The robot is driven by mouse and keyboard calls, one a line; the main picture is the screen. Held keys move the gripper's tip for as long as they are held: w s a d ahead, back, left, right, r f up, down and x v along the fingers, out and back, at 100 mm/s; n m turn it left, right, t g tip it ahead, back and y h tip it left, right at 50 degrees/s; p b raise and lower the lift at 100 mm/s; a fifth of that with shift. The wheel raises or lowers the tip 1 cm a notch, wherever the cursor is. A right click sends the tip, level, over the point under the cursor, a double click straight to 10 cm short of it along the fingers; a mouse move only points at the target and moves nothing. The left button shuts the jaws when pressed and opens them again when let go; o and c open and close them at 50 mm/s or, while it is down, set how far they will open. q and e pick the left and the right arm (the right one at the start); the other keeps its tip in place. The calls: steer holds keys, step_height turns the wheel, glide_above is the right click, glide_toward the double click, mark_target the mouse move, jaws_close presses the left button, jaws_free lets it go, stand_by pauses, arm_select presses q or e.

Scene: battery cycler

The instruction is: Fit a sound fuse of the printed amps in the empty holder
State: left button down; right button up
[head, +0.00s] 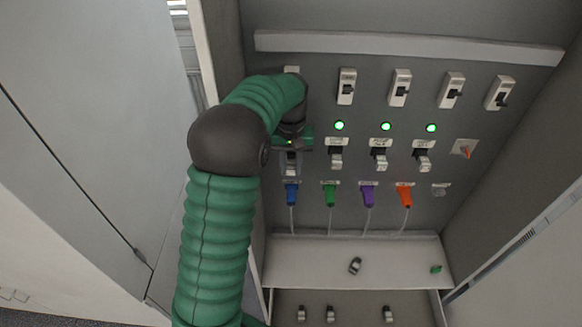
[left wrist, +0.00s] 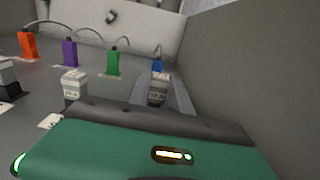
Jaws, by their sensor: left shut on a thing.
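My left gripper (head: 291,158) is at the leftmost fuse position on the back panel, above the blue plug (head: 291,192). It is shut on a fuse with a pale printed label, which shows in the left wrist view (left wrist: 157,93). The printing is too small to read surely. The gripper hides the holder there, so I cannot tell how far the fuse sits in it. To the right, three holders carry fuses (head: 336,152), (head: 380,154), (head: 424,155). My right gripper is not in view.
Green lamps (head: 339,125) glow above the three fuses. Breakers (head: 347,87) line the top. A dark fuse (head: 355,265) and a green piece (head: 436,268) lie on the shelf (head: 300,262). Several fuses (head: 330,313) stand below. The cabinet's left wall is close to my arm.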

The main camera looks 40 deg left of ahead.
arm_select(q)
steer(key=shift+w+a+r, duration=0.1)
steer(key=shift+a+r, duration=0.05)
steer(key=shift+r, duration=0.05)
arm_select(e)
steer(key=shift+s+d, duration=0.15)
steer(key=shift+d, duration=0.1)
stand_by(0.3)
arm_select(q)
steer(key=shift+f, duration=0.4)
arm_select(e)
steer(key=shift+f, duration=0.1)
arm_select(q)
steer(key=shift+f, duration=0.15)
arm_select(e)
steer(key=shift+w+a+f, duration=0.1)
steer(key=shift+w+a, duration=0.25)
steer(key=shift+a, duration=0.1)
arm_select(q)
steer(key=shift+r, duration=0.2)
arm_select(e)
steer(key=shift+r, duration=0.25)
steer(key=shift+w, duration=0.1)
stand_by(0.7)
